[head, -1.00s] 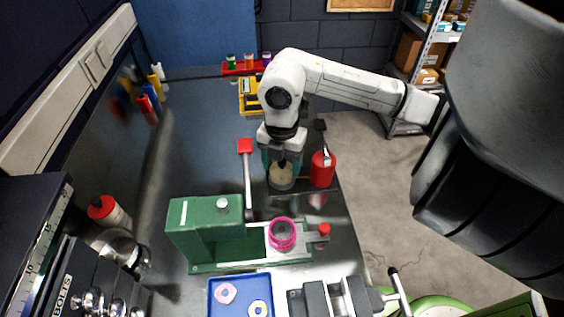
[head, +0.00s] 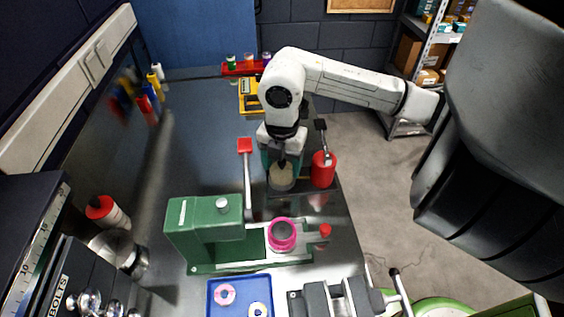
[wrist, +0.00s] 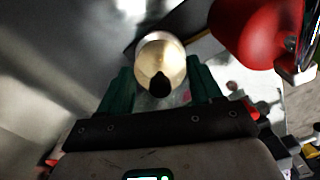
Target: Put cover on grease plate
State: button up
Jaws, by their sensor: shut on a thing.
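A red oil can (head: 323,170) stands close right of my gripper. The green machine (head: 205,232) and a pink ring-shaped part (head: 281,235) are in front. A blue tray (head: 231,310) is nearer.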

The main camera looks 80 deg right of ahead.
jog(key=shift+f+b, duration=0.6)
jog(key=o, duration=0.7)
jog(key=shift+o, duration=0.2)
jog(key=shift+r+p, duration=2.8)
jog(key=shift+r, duration=2.75)
jog(key=shift+f, duration=0.1)
